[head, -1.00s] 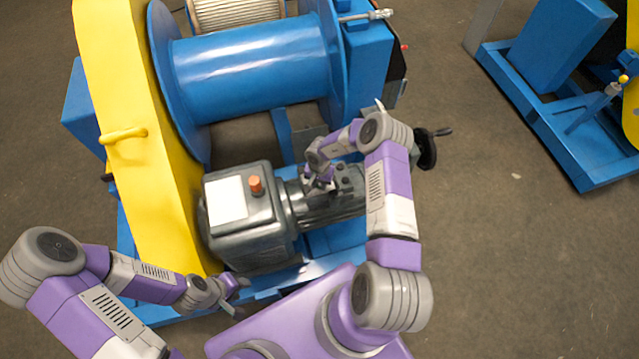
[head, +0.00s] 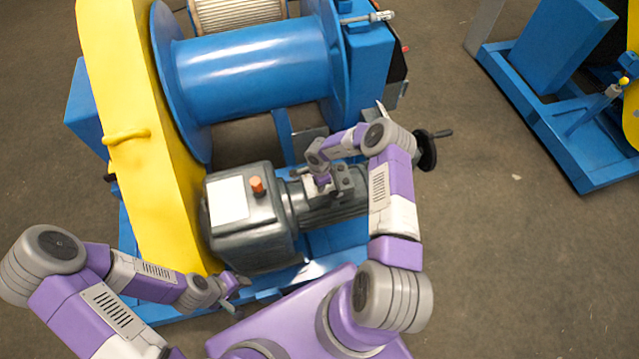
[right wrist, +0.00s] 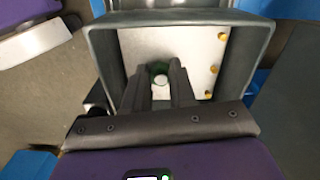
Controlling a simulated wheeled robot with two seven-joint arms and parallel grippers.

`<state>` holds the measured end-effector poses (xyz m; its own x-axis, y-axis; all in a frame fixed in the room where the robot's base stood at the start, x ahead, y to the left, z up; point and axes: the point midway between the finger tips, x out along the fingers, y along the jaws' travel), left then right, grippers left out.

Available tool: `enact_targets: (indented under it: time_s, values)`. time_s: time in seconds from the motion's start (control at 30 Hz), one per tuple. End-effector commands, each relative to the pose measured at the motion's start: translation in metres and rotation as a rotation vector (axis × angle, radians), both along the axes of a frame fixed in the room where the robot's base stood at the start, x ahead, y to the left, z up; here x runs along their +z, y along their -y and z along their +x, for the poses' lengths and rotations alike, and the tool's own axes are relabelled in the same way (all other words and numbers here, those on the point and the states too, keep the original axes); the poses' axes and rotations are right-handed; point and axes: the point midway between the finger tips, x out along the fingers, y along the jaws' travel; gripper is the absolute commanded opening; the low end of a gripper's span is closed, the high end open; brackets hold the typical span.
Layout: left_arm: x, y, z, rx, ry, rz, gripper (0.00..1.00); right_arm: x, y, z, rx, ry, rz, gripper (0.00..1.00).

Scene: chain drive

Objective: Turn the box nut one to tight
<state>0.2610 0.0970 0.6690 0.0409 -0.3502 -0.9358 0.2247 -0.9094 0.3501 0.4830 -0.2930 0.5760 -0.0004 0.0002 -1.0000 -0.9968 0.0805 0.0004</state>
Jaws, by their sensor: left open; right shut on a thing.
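My right gripper (head: 322,182) is at the terminal box on top of the grey motor (head: 338,208). In the right wrist view the box (right wrist: 255,45) is open, with dark walls and a pale floor. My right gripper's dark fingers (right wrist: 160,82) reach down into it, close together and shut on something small. It appears to be box nut one, but the fingers hide it. Several brass nuts or studs (right wrist: 214,69) show along the box's right side. My left gripper (head: 238,284) is open and empty, in front of the gearbox.
The grey gearbox (head: 250,240) with an orange cap (head: 258,186) stands left of the motor. A yellow guard (head: 150,170), blue drum (head: 255,70) and black handwheel (head: 427,150) surround it. Another blue frame (head: 570,120) stands at right. The floor between is clear.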

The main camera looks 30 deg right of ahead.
Motion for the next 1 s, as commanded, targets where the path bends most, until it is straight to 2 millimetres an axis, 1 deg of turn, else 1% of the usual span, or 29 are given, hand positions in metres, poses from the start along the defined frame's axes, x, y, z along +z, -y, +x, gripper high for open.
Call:
enact_targets:
  time_s: [1.0]
  values:
    - [0.0093, 0.0000, 0.0000, 0.000, 0.000, 0.000, 0.43, 0.0015, 0.0033, 0.0051, -0.965, 0.002, -0.002, 0.00]
